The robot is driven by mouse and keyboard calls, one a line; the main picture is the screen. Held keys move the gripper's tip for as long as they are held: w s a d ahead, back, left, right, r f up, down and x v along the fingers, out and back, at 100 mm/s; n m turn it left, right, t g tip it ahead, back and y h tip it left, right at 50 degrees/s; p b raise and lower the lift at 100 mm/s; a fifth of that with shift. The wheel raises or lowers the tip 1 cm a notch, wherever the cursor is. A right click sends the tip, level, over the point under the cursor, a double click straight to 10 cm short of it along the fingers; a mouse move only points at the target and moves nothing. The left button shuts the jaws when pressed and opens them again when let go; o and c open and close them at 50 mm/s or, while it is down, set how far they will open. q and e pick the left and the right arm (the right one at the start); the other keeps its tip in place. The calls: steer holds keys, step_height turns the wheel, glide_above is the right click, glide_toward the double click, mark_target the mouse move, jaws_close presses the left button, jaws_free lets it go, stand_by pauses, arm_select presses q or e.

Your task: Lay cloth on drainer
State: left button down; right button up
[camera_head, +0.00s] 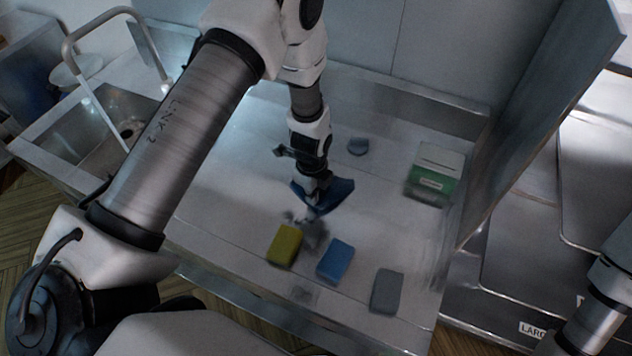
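A dark blue cloth (338,195) is bunched at my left gripper (314,192), above the metal drainer (235,205) beside the sink. My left gripper points down and looks shut on the cloth, though its fingertips are partly hidden by it. The cloth's edges stick out to both sides, more to the right. A dark shadow or reflection lies on the drainer just below. My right arm shows at the lower right edge, and its gripper is out of view.
Yellow (285,245), blue (336,260) and grey (387,291) sponges lie along the drainer's front. A green-and-white box (436,174) stands at the right, near an upright metal panel (545,120).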

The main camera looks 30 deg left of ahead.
arm_select(q)
steer(key=shift+f, duration=0.35)
steer(key=shift+r, duration=0.1)
step_height(320, 180, up, 6)
steer(key=p, duration=0.4)
steer(key=shift+p, duration=0.4)
step_height(320, 180, up, 3)
steer(key=shift+r+b, duration=0.1)
steer(key=shift+b, duration=0.3)
